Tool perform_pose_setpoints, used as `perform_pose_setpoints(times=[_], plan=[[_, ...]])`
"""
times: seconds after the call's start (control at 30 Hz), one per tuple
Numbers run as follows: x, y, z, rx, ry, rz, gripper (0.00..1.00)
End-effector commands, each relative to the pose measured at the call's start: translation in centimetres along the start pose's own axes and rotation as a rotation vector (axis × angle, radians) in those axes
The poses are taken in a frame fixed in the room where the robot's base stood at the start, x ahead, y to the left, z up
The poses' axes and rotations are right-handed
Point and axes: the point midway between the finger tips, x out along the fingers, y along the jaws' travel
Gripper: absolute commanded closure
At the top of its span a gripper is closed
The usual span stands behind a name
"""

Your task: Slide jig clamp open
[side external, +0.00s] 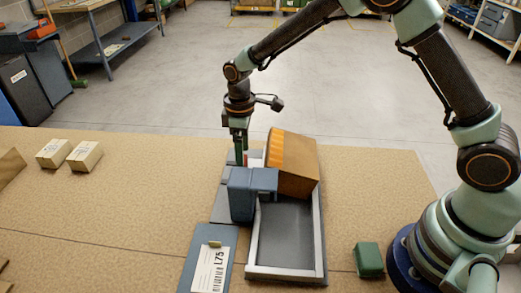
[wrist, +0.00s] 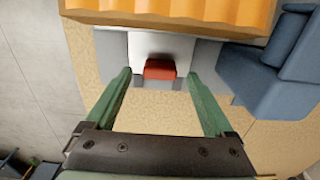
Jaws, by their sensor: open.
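The jig is a grey tray with pale rails (side external: 318,235) on the table, with an orange-and-brown ribbed block (side external: 292,160) at its far end. It also shows along the top of the wrist view (wrist: 190,10). A red tab (wrist: 160,69) sits on a white plate (wrist: 150,45) beside that block. I take the tab and plate for the clamp's slide. My gripper (wrist: 159,76) is open, its green fingers on either side of the tab with gaps visible. In the side view my gripper (side external: 240,158) points down behind the blue block (side external: 242,195), which partly hides the fingertips.
The blue block also stands right of the fingers in the wrist view (wrist: 262,75). A labelled blue plate (side external: 210,262) lies at the front, a green block (side external: 368,260) to the right. Two small boxes (side external: 70,153) are at the left. The table between them and the jig is clear.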

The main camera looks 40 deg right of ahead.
Motion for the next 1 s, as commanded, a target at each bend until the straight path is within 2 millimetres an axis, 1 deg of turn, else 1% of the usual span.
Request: perform_pose_setpoints(times=[0.03, 0.2, 0.33, 0.57, 0.6, 0.67, 0.7, 0.8, 1.0], plan=[[0.8, 0.0, 0.1, 0.000, -0.003, -0.002, 0.12], [2.2, 0.0, 0.0, 0.000, -0.001, -0.001, 0.12], [2.6, 0.0, 0.0, 0.000, 0.001, 0.001, 0.12], [2.6, 0.0, 0.0, 0.000, 0.001, 0.001, 0.12], [2.6, 0.0, 0.0, 0.000, 0.001, 0.001, 0.28], [2.6, 0.0, 0.0, 0.000, 0.001, 0.001, 0.51], [2.6, 0.0, 0.0, 0.000, 0.001, 0.001, 0.66], [2.6, 0.0, 0.0, 0.001, 0.001, 0.000, 1.00], [2.6, 0.0, -0.2, 0.000, 0.001, 0.001, 1.00]])
